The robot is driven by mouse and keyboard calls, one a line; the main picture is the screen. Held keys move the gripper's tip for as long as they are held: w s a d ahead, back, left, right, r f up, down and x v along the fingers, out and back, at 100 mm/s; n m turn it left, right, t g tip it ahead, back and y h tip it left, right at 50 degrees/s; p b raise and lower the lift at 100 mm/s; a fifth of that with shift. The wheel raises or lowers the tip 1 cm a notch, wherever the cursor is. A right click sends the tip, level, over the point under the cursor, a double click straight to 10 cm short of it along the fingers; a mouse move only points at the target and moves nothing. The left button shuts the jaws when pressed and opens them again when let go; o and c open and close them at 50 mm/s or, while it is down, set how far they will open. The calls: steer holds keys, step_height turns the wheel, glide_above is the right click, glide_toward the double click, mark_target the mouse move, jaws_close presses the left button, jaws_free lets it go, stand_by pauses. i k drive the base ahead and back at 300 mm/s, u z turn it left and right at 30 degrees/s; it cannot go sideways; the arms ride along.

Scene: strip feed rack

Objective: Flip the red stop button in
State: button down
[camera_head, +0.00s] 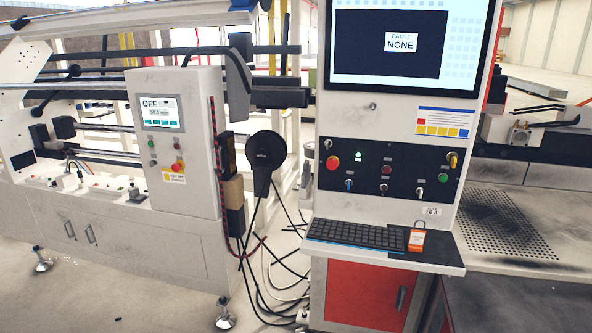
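A red mushroom stop button (332,162) sits at the left of the black control panel (390,172) on the grey console. A second red stop button (178,167) sits on the left cabinet (182,196), below a small screen (162,113) that reads OFF. The frame does not show which of the two the task names. Whether either is pushed in is too small to tell. My gripper is not in view.
The console's large monitor (407,44) reads FAULT NONE. A keyboard (357,234) and an orange tag (416,240) lie on the shelf below the panel. Black cables (262,290) hang between the two machines. A perforated table (505,225) stands at right. Floor shows at lower left.

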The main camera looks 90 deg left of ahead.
mark_target(332, 164)
steer(key=k, duration=0.45)
steer(key=u, duration=2.85)
steer(key=i, duration=1.7)
steer(key=u, duration=1.3)
